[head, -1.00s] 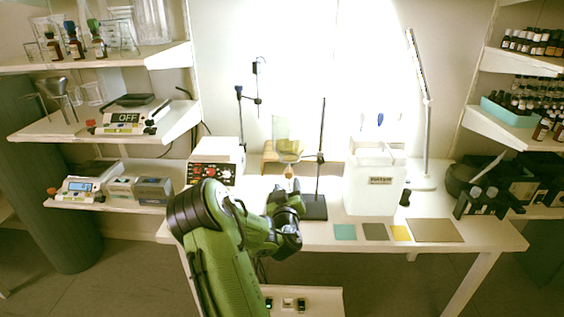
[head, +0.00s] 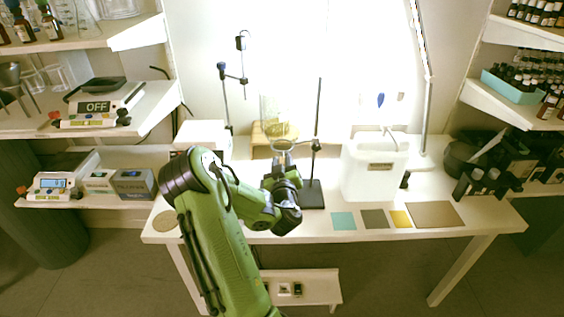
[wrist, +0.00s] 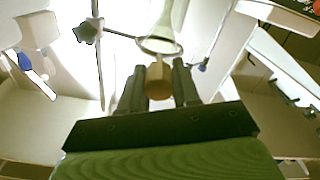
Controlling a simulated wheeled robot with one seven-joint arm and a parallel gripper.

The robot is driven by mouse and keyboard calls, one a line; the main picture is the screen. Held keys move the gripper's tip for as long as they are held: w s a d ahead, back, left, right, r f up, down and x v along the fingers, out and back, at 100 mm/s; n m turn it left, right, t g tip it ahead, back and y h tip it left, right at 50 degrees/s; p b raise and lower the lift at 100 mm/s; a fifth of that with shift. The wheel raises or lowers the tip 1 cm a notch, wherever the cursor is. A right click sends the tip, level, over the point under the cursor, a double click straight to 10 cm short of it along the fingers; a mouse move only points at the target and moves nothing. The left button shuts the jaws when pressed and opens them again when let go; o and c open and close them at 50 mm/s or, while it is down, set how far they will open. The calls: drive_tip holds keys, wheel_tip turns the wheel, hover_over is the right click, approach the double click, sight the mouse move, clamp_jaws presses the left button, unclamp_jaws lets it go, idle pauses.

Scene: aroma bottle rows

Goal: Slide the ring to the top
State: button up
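A dark upright rod (head: 318,110) rises from a flat black base (head: 312,195) on the white table. A clamp (head: 315,146) on the rod carries a ring (head: 283,142) low on it, with a clear glass vessel (head: 271,110) at the ring. In the wrist view the ring (wrist: 160,46) and the clamp knob (wrist: 88,31) show ahead. My gripper (head: 285,172) is just below and in front of the ring. In the wrist view my gripper (wrist: 159,70) has its fingers apart, on either side of a tan knob-like part (wrist: 158,79). Contact with it is unclear.
Another stand with clamps (head: 222,72) is behind left. A white container (head: 375,170) stands close right of the rod. A wooden block (head: 260,140) is behind the vessel. Coloured mats (head: 344,221) lie at the front right. Shelves flank the table.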

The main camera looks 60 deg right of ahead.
clamp_jaws()
wheel_tip(320, 180, up, 17)
drive_tip(key=p, duration=1.7)
drive_tip(key=shift+w+d, duration=0.1)
drive_tip(key=o, duration=0.5)
unclamp_jaws()
drive_tip(key=shift+f, duration=0.1)
